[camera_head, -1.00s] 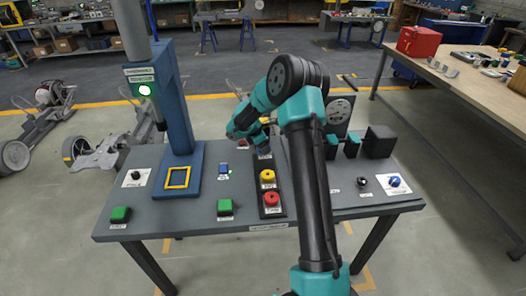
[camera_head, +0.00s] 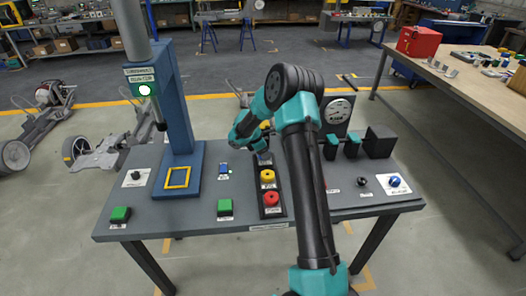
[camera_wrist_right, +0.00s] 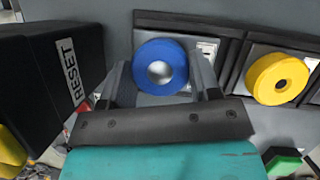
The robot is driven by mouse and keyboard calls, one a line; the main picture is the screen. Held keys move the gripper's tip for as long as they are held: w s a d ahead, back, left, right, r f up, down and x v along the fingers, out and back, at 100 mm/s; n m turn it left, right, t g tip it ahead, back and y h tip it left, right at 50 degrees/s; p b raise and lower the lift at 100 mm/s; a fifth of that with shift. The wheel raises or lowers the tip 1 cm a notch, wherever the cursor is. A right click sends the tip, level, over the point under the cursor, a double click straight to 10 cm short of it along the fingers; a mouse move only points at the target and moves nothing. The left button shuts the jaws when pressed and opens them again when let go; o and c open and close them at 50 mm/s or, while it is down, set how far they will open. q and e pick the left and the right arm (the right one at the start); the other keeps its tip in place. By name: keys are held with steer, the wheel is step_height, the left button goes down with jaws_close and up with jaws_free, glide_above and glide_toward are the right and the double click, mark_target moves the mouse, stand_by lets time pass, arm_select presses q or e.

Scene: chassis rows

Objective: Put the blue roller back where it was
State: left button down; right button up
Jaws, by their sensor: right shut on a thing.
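My right gripper (camera_head: 259,149) reaches over the far end of the dark roller rack (camera_head: 260,210) in the head view. In the right wrist view the blue roller (camera_wrist_right: 160,67), a ring with a bright metal centre, sits between the fingers of my right gripper (camera_wrist_right: 162,82), which is shut on it. It appears at the rack's end slot, beside the yellow roller (camera_wrist_right: 276,78); whether it touches the slot floor I cannot tell. In the head view the arm hides the blue roller. The yellow roller (camera_head: 268,176) and red roller (camera_head: 271,199) sit in the rack. My left gripper is out of view.
A black block labelled RESET (camera_wrist_right: 55,75) stands close left of the fingers in the wrist view. A blue post (camera_head: 182,120) with a yellow square frame (camera_head: 177,178) stands left on the table. Green buttons (camera_head: 225,207) and (camera_head: 120,214) lie along the front.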

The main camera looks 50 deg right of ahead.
steer(key=o, duration=1.1)
steer(key=shift+r, duration=0.45)
steer(key=v, duration=1.1)
steer(key=shift+a+r, duration=0.2)
steer(key=shift+r, duration=0.05)
